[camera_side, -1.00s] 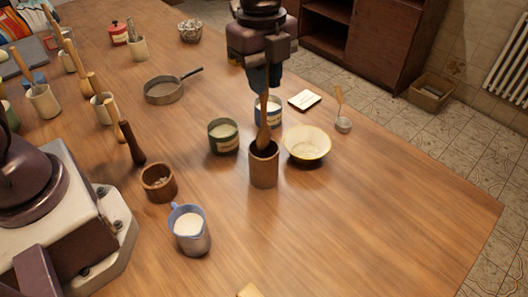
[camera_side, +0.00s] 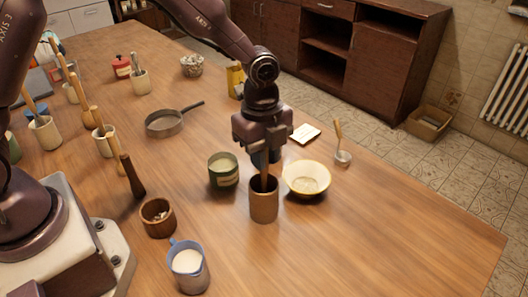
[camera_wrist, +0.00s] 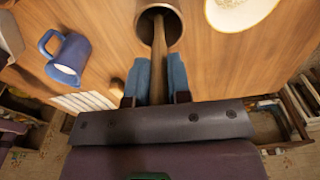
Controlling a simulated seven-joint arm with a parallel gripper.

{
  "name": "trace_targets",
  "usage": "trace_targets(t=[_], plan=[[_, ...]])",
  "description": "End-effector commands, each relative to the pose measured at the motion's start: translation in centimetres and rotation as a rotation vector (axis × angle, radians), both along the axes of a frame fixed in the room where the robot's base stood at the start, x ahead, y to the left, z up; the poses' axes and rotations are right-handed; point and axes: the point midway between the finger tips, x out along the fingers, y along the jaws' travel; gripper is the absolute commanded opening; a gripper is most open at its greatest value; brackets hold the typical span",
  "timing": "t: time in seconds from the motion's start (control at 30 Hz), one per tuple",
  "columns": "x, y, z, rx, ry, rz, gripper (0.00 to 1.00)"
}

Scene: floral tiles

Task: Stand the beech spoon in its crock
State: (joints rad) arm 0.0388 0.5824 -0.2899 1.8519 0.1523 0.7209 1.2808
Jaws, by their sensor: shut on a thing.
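The crock (camera_side: 264,207) is a brown cylinder standing upright on the wooden table in the side view. The beech spoon (camera_side: 264,183) is a brown wooden stick that runs down into its mouth. My gripper (camera_side: 266,161) is just above the crock's rim, its fingers closed on the spoon's handle. In the wrist view, the blue-grey fingertips of my gripper (camera_wrist: 158,78) pinch the spoon (camera_wrist: 160,52) from both sides, and it reaches into the round opening of the crock (camera_wrist: 139,22). The spoon's lower end is hidden inside the crock.
A cream bowl (camera_side: 307,180) stands close to the crock's right, a green tin (camera_side: 223,171) to its left. A blue jug (camera_side: 188,265) and a small wooden pot (camera_side: 158,217) stand nearer the camera. The table's front right is clear.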

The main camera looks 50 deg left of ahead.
Motion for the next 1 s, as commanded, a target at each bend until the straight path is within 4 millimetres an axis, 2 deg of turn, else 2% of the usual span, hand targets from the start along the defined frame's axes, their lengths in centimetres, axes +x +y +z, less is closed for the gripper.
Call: trace_targets(t=[0.03, 0.1, 0.13, 0.4, 0.53, 1.0], plan=[[0.0, 0.0, -0.1, 0.0, 0.001, 0.0, 0.23], [0.0, 0.0, -0.1, 0.0, 0.001, 0.0, 0.39], [0.0, 0.0, -0.1, 0.0, 0.001, 0.0, 0.44], [0.0, 0.0, 0.0, 0.0, 0.0, 0.0, 0.44], [0.0, 0.1, 1.0, 0.0, -0.002, 0.0, 0.44], [0.1, 0.6, 10.3, 0.0, -0.004, 0.0, 0.44]])
